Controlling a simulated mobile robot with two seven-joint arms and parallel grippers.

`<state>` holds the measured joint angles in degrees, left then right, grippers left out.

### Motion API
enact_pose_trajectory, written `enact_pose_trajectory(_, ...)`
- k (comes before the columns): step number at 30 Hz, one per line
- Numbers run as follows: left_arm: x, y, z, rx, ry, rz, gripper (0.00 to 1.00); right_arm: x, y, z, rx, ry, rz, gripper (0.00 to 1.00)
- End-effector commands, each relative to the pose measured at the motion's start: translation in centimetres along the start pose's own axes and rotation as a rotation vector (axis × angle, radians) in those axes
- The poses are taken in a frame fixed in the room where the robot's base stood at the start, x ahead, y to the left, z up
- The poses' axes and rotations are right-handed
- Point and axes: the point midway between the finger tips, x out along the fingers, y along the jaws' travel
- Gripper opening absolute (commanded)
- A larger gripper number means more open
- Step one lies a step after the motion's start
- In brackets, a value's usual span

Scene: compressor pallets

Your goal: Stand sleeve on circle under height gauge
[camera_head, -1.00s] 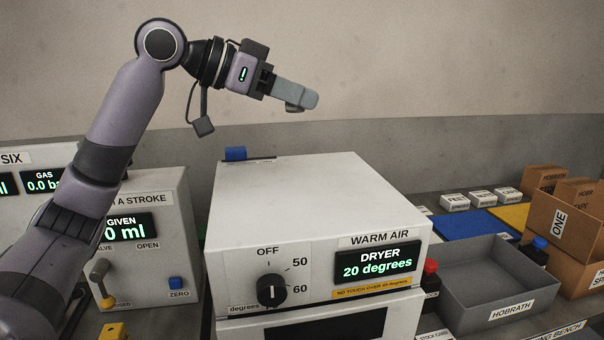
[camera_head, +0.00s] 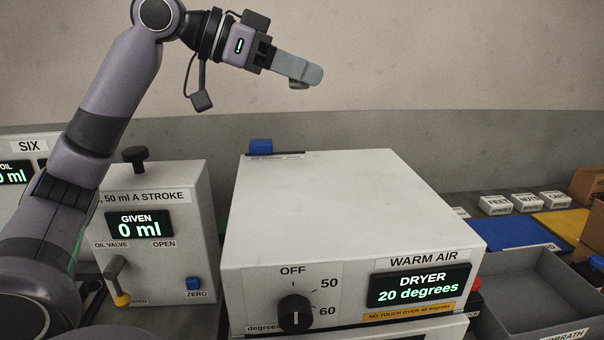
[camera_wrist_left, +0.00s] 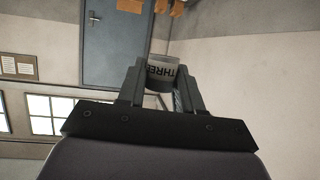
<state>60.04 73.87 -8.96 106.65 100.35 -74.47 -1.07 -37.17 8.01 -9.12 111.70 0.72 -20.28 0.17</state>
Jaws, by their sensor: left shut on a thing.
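My left gripper (camera_head: 306,78) is raised in the air, above and behind the white dryer. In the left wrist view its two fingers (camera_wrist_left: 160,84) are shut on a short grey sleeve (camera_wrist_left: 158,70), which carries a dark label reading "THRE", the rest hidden. In the head view the fingers hide nearly all of the sleeve, and only a small part shows under the fingertips. I cannot make out the height gauge or its circle in either view. My right gripper is not in view.
The white dryer (camera_head: 320,200), reading 20 degrees, fills the middle. The oil stroke box (camera_head: 185,240) with a lever stands left of it. A grey tray (camera_head: 510,300), blue mat (camera_head: 515,232) and yellow mat (camera_head: 570,226) lie right. A blue block (camera_head: 261,146) shows behind the dryer.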

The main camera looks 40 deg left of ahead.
Motion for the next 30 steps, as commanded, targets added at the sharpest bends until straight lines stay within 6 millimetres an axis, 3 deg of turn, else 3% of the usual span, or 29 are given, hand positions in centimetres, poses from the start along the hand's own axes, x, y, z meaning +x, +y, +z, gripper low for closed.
enact_pose_trajectory(20,2.1,0.1,4.9,0.000,-0.003,0.001,0.01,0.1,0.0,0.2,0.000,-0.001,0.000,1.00)
enact_pose_trajectory(30,4.4,0.1,10.6,0.000,-0.001,0.002,0.01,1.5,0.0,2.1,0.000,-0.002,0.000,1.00)
